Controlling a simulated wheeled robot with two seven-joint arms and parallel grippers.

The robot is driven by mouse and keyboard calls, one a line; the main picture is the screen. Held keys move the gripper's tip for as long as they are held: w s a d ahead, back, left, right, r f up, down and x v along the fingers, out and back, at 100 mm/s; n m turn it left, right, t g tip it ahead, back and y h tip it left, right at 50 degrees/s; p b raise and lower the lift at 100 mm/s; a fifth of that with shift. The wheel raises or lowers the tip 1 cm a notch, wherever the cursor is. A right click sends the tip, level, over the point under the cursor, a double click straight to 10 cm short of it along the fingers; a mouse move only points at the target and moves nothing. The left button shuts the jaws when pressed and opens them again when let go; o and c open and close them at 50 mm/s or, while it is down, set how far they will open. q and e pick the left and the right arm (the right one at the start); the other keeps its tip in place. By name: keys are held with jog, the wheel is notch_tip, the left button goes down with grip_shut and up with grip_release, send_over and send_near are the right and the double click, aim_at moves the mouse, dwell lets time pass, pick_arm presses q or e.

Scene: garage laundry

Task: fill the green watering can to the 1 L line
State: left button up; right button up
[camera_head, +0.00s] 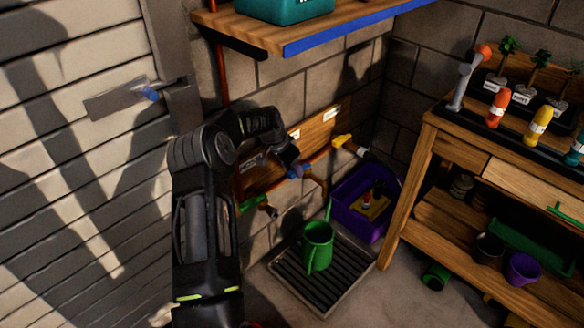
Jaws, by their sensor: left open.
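The green watering can (318,247) stands upright on the slatted drain grate (279,289) on the floor. Its water level and 1 L line cannot be made out. A wooden board (322,133) on the block wall carries taps: a green-handled one (252,203) at left, a blue-handled one (300,172) in the middle and a yellow-handled one (343,141) at right. My left gripper (290,163) is open at the blue-handled tap, above the can. Whether it touches the handle cannot be told. My left arm hides part of the board. My right gripper is out of view.
A purple tub (350,216) stands behind the grate. A wooden bench (430,133) with bottles, seedlings and pots fills the right side. A shelf (262,34) overhangs the taps. A slatted door (75,200) is at left. A green pot (435,277) lies on the floor.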

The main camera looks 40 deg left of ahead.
pick_arm(q)
jog(key=v, duration=0.7)
jog(key=shift+p, duration=0.35)
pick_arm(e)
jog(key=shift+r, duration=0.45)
pick_arm(q)
jog(key=shift+r, duration=0.1)
